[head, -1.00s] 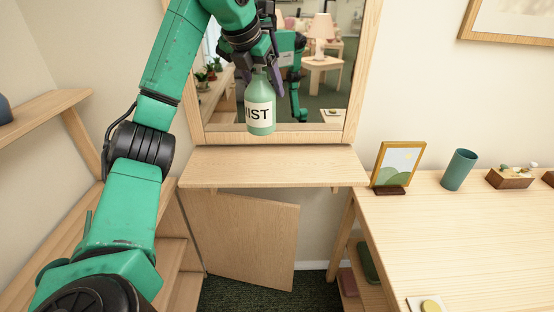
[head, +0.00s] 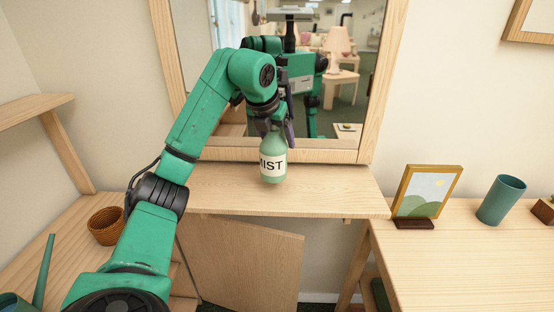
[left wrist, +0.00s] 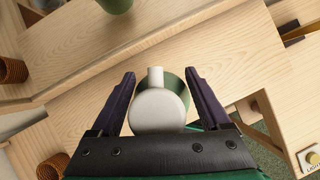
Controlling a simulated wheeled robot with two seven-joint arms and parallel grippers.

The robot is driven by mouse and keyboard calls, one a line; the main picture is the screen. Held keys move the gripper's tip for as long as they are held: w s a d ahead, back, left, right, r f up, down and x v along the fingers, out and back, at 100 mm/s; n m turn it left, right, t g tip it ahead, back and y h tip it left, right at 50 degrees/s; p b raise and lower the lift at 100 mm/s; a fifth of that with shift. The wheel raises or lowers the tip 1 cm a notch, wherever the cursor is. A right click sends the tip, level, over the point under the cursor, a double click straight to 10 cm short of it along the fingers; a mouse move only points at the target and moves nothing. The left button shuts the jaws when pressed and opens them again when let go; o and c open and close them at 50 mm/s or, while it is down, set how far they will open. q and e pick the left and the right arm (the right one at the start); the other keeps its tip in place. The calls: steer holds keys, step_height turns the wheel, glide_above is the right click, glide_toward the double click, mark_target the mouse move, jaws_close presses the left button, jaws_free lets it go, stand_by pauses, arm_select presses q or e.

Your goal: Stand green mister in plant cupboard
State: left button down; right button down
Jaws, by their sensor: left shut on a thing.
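The green mister (head: 272,168), a bottle with a pale MIST label, hangs upright in my left gripper (head: 275,130). In the head view it overlaps the mirror's lower frame and the wooden wall shelf (head: 330,192); I cannot tell whether its base touches the shelf. In the left wrist view the mister's white top (left wrist: 157,108) sits between the two dark fingers of my left gripper (left wrist: 160,77). Under the shelf a plain wooden panel (head: 245,262) stands at an angle, like an open door. The cupboard interior is not clearly seen. My right gripper is not directly visible.
A framed mirror (head: 348,110) above the shelf reflects the room and my body. At right a table (head: 480,260) holds a picture frame (head: 425,195) and a teal cup (head: 502,200). A wicker basket (head: 106,226) and part of a teal watering can (head: 42,275) are at left.

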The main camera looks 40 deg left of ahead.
arm_select(q)
steer(key=f, duration=0.3)
steer(key=shift+s+d+f+b, duration=0.15)
steer(key=shift+s+f+b, duration=0.15)
steer(key=shift+b, duration=0.1)
steer(key=shift+w, duration=0.15)
steer(key=shift+f, duration=0.1)
jaws_free()
